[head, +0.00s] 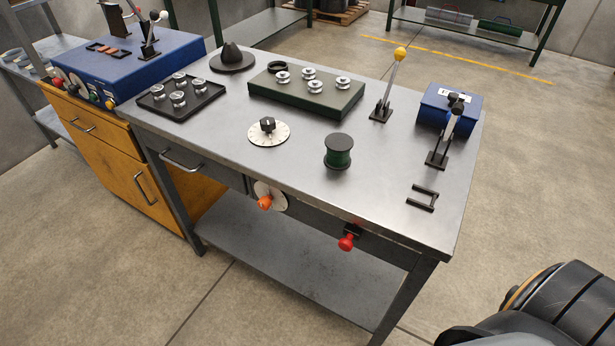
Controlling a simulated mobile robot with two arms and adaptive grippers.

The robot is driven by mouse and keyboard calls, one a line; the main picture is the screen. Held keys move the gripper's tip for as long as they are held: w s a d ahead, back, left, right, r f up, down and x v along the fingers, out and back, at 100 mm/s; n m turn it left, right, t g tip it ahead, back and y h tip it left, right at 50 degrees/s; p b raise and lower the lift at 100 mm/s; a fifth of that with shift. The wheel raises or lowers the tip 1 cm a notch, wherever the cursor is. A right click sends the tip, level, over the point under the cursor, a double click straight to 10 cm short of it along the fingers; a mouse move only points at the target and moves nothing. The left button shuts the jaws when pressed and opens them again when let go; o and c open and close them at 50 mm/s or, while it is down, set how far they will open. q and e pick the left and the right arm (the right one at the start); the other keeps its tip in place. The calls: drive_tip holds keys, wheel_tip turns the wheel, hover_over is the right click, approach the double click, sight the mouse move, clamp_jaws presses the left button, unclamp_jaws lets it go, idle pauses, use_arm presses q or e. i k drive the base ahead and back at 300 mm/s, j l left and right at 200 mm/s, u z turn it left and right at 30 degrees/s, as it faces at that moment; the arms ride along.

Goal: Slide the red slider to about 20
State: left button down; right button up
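A red knob (346,243) sticks out from the front edge of the grey workbench (385,180), right of its middle. It sits on a small black mount, and it looks like the red slider. No scale or numbers can be read beside it from here. Neither of my grippers is in view. Only a dark part of my own arm shows at the bottom right corner, well apart from the red knob.
An orange knob (265,202) on a pale dial is left of the red one. A white dial (268,132), green spool (339,151), yellow-topped lever (400,54) and black bracket (422,197) are on the bench. The floor (130,285) in front is clear.

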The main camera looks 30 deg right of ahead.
sight(351, 232)
drive_tip(key=z, duration=1.15)
